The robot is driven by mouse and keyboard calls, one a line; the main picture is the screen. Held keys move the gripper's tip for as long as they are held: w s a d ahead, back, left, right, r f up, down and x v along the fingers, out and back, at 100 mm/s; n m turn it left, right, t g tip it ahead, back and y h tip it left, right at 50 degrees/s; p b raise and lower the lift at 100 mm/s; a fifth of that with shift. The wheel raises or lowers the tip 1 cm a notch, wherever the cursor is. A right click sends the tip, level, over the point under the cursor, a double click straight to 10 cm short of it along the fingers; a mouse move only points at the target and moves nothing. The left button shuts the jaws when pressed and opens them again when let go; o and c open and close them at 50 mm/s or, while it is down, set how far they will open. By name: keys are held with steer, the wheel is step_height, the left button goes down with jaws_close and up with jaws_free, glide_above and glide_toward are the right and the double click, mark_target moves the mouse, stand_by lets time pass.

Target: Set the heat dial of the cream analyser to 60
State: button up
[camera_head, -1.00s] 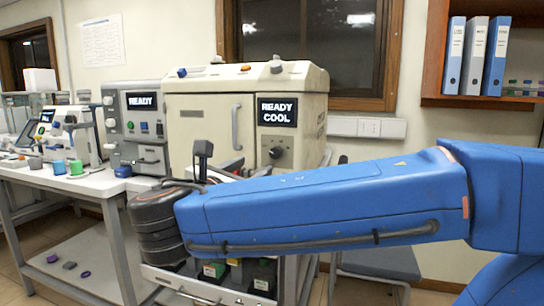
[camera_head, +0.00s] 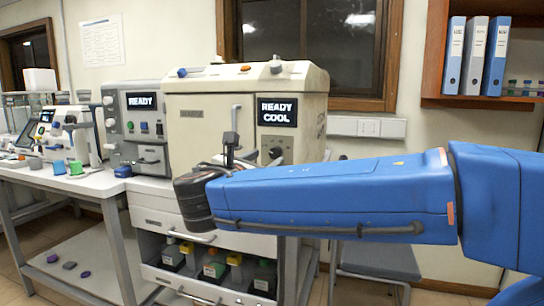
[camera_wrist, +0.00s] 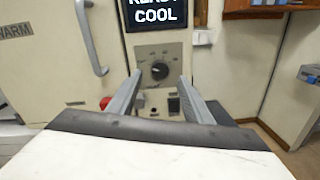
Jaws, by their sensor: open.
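The cream analyser (camera_head: 200,115) stands at the middle of the head view, its display (camera_head: 277,112) reading "READY COOL". Its heat dial (camera_wrist: 159,71) is a dark round knob on a grey panel under the display in the wrist view; the scale marks are too small to read.
A vertical door handle (camera_wrist: 92,38) juts out to the left. A grey analyser (camera_head: 140,125) stands left. Shelves with bottles (camera_head: 213,266) are below.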

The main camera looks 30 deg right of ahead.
mark_target(274, 153)
steer(key=shift+x, duration=2.6)
steer(key=c, duration=1.1)
